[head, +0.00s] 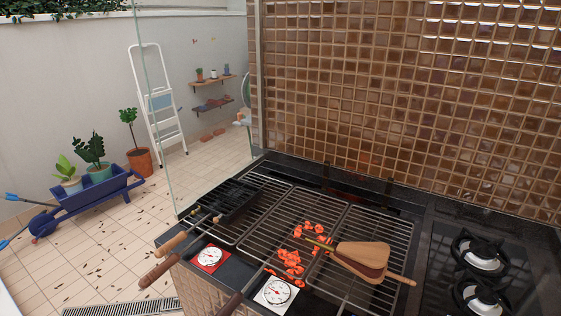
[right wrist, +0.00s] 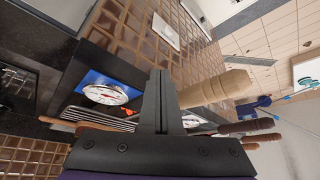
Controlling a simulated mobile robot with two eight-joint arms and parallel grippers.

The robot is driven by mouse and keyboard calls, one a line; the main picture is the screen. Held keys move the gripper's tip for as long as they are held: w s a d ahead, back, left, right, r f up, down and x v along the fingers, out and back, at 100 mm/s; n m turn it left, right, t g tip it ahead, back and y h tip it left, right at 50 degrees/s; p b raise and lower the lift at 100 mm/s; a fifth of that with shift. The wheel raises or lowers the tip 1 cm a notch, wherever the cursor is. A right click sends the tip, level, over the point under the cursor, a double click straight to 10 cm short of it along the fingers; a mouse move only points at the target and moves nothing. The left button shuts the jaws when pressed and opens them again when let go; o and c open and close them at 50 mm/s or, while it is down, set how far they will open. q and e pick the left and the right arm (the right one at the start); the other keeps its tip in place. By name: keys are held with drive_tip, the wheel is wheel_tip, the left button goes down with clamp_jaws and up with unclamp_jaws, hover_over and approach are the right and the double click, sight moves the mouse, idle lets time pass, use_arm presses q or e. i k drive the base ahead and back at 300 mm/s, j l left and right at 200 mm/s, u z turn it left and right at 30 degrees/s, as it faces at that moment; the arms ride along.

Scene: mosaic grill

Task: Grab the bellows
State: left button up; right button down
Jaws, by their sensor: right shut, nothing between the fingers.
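The bellows (head: 362,258) lies on the right part of the grill grate in the head view. It has light wooden boards, a darker reddish-brown side, a nozzle pointing left over the coals and a handle pointing right. Neither gripper shows in the head view. My right gripper (right wrist: 162,78) shows in the right wrist view, shut and empty. A light turned wooden handle (right wrist: 220,88) is just right of its fingers; I cannot tell what it belongs to or whether they touch.
Orange coals (head: 292,258) glow under the grate (head: 262,212). Several wooden-handled grill racks stick out at the front left. A white dial gauge (head: 275,292) and a red one (head: 210,257) sit on the front edge. A gas hob (head: 482,258) is at right, and a tiled wall behind.

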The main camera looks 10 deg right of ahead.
sight(372, 275)
drive_tip(key=k+l, duration=0.45)
drive_tip(key=k+l+u, duration=0.15)
drive_tip(key=l, duration=0.65)
drive_tip(key=i+l, duration=0.15)
drive_tip(key=i, duration=0.35)
